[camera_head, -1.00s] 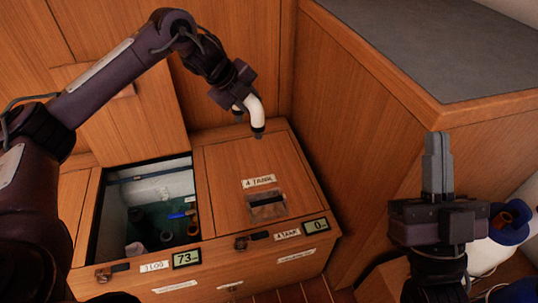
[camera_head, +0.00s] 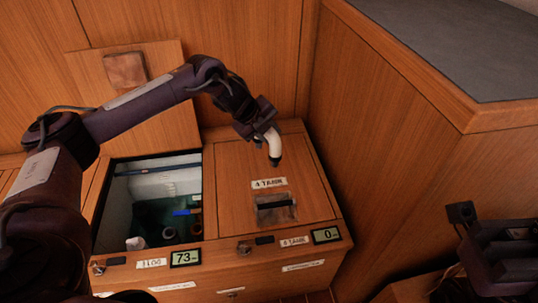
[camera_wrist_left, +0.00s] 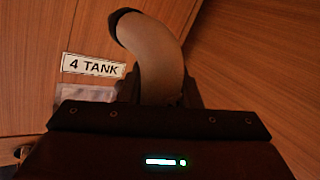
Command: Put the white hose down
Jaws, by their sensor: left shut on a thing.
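The white hose (camera_head: 273,141) is a short, curved white piece with a dark end that points down. My left gripper (camera_head: 264,127) is shut on it and holds it above the closed wooden lid (camera_head: 238,170) marked "4 TANK". In the left wrist view the hose (camera_wrist_left: 158,55) rises from between the fingers and bends to the left, its dark end near the "4 TANK" label (camera_wrist_left: 93,66). I see no contact between hose and lid. My right gripper (camera_head: 500,255) is partly cut off at the right edge, and its fingers are unclear.
Left of the lid is an open compartment (camera_head: 117,205) with several small items inside. Its raised lid (camera_head: 150,100) leans against the back wall. Displays reading 73 (camera_head: 186,258) and 0 (camera_head: 326,235) sit on the front. A grey-topped counter (camera_head: 455,40) stands at right.

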